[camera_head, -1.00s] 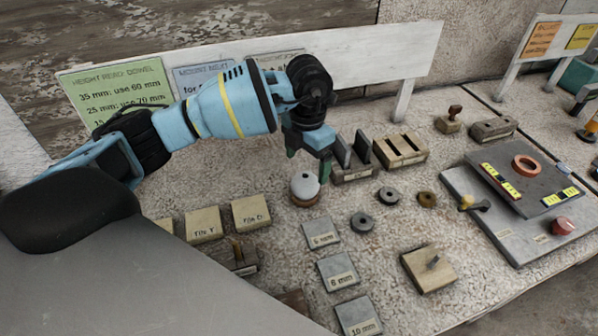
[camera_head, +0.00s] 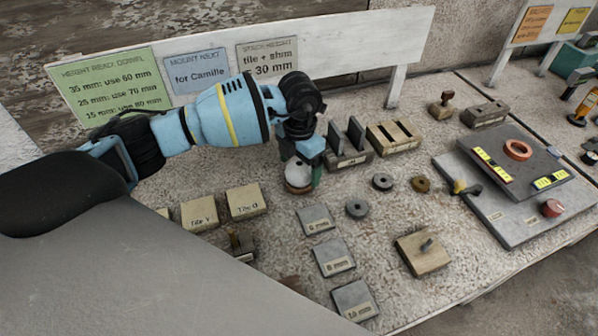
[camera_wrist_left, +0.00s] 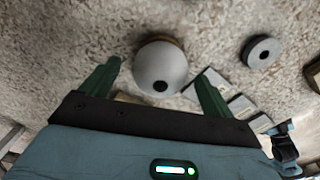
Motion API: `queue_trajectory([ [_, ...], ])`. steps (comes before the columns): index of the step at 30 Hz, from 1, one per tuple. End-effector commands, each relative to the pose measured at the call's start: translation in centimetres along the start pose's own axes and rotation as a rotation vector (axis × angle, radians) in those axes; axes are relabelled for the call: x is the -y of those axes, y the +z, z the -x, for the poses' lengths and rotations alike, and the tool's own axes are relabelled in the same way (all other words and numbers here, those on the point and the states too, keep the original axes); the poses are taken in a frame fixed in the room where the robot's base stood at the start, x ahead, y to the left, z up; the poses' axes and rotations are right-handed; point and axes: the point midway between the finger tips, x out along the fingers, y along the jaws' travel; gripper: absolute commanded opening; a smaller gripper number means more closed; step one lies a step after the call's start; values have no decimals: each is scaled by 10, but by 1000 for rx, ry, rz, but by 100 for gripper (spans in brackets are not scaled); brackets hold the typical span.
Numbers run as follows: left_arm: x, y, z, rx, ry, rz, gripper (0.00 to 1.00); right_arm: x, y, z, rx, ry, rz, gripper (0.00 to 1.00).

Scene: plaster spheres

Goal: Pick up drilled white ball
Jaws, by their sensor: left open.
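The drilled white ball (camera_head: 298,172) rests on a small round brown stand (camera_head: 297,188) on the speckled worktop. In the left wrist view the ball (camera_wrist_left: 160,62) shows a dark round hole facing the camera. My left gripper (camera_head: 304,172) is open, pointing down at the ball. One green finger is to the right of the ball in the head view, and the gripper hides part of its top. In the wrist view the ball shows between the two fingertips of the gripper (camera_wrist_left: 158,68); contact cannot be told. My right gripper is not in view.
A slotted block with upright dark plates (camera_head: 348,150) stands close behind the gripper. Grey tiles (camera_head: 316,219), a metal ring (camera_head: 357,208) and wooden tile blocks (camera_head: 246,201) lie around. A white sign board (camera_head: 340,45) runs behind.

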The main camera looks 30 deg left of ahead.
Motion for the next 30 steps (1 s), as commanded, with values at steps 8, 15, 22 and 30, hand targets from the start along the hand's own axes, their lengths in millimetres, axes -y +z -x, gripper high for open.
queue_trajectory([
  [8, 0, 0, -18, 0, 0, 0, 88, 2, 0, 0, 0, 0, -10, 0],
  [15, 0, 0, -18, 0, 0, 0, 76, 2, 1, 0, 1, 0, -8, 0],
  [22, 0, 0, -17, 1, 0, 0, 46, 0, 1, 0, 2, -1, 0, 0],
  [30, 0, 0, -17, 2, 0, 0, 35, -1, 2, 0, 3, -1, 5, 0],
])
